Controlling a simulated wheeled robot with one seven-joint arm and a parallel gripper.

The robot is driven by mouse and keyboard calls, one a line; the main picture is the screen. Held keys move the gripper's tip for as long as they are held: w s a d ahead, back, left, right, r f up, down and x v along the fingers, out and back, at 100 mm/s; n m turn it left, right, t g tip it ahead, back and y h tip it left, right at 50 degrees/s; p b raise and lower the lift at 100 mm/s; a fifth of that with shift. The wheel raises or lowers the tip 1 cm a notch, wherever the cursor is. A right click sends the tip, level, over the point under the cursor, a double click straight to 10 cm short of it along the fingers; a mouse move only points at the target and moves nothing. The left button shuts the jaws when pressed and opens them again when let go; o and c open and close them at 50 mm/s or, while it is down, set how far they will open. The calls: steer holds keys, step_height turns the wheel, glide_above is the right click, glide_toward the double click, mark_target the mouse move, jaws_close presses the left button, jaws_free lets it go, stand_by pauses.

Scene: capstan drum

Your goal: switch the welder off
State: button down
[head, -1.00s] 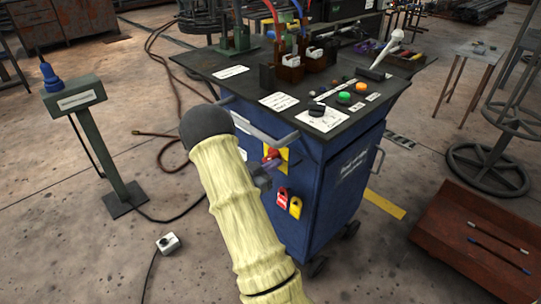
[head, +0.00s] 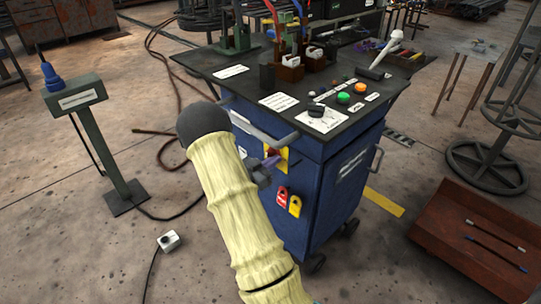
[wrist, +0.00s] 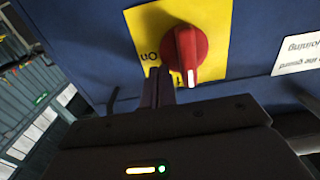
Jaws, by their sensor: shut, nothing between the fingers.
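The welder looks to be the blue cabinet (head: 335,180) under the dark tabletop. On its side is a red rotary knob (wrist: 187,55) on a yellow plate (wrist: 215,20). In the wrist view the knob's white mark is at its lower end, and the word "On" is printed left of it. My gripper (wrist: 158,74) is shut and empty, its fingertips close to the knob's left side; I cannot tell whether they touch. In the head view my gripper (head: 268,163) covers most of the knob and part of the yellow plate.
A handle bar (head: 265,135) runs along the cabinet's top edge, close above my wrist. The tabletop holds green and orange buttons (head: 350,93). A pedestal (head: 90,110) stands left; a rusty tray (head: 480,235) lies right.

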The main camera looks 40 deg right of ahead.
stand_by(0.3)
steer(key=a+p, duration=0.1)
steer(key=a, duration=0.7)
steer(key=shift+s, duration=0.35)
